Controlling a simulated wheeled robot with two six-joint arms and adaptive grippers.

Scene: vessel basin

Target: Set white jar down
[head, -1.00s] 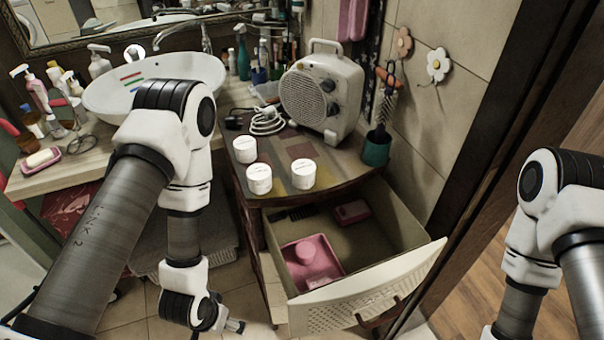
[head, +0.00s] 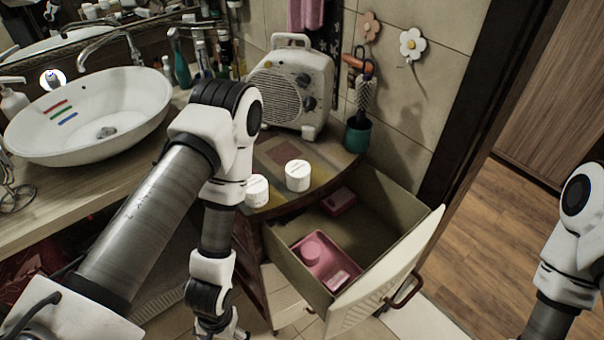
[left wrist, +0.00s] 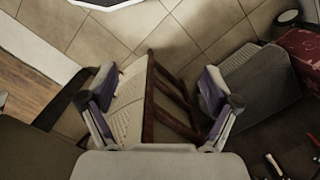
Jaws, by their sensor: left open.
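Two white jars with lids stand upright on the corner countertop, one (head: 298,176) near the drawer and one (head: 257,190) partly covered by my left arm. No third jar shows now. My left gripper (head: 222,334) hangs low at the bottom edge of the head view, below the counter and left of the open drawer, well apart from the jars. In the left wrist view my left gripper (left wrist: 158,90) has its fingers spread, with nothing between them. No jar shows in that view. My right arm enters at the right edge; its gripper is out of frame.
A white heater (head: 290,88) and a green cup with a brush (head: 357,135) stand behind the jars. A basin (head: 85,125) is at left.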

